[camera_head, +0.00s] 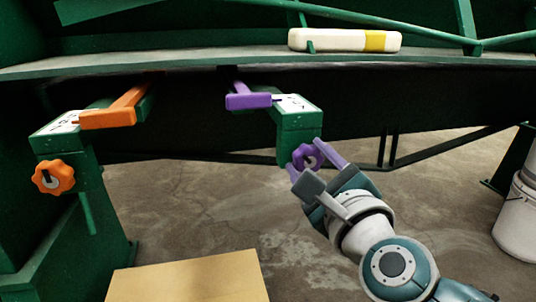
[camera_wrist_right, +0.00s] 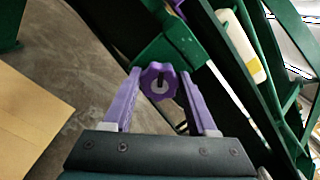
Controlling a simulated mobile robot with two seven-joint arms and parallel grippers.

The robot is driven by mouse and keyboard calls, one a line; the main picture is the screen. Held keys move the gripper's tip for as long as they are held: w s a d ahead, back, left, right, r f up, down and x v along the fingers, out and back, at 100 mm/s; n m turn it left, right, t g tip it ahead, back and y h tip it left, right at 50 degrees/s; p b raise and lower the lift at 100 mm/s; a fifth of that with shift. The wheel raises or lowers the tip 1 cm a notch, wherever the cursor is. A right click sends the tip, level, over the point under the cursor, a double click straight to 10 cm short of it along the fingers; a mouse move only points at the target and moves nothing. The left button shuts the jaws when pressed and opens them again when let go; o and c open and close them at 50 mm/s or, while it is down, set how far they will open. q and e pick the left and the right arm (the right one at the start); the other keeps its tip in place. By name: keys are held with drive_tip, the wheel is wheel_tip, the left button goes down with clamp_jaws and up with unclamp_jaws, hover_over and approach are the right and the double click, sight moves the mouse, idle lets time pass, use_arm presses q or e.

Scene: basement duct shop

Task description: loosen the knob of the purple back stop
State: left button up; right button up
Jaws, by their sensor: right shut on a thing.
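The purple back stop has a purple bar (camera_head: 248,101) lying toward the machine and a green block (camera_head: 299,118) with a scale plate on top. Its purple lobed knob (camera_head: 308,156) is on the front of the block, and it also shows in the right wrist view (camera_wrist_right: 158,82). My right gripper (camera_head: 318,160) has its purple fingers on either side of the knob, shut on it. In the right wrist view the fingers (camera_wrist_right: 158,98) flank the knob. My left gripper is in neither view.
An orange stop (camera_head: 108,118) with an orange knob (camera_head: 53,177) stands at the left. A white and yellow bar-shaped object (camera_head: 345,40) lies on the green ledge. A tan panel (camera_head: 190,280) is at the front and a white bucket (camera_head: 518,215) at the right.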

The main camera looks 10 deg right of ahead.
drive_tip(key=n, duration=0.4)
drive_tip(key=shift+f+n, duration=0.1)
drive_tip(key=shift+n, duration=0.2)
drive_tip(key=n+p, duration=0.1)
drive_tip(key=n, duration=0.2)
drive_tip(key=shift+a+n, duration=0.1)
drive_tip(key=shift+n, duration=0.3)
drive_tip(key=n, duration=0.4)
drive_tip(key=shift+f+p, duration=0.15)
drive_tip(key=shift+p, duration=0.2)
drive_tip(key=shift+n, duration=1.5)
drive_tip(key=o, duration=1.3)
drive_tip(key=shift+o, duration=0.2)
drive_tip(key=shift+s, duration=0.1)
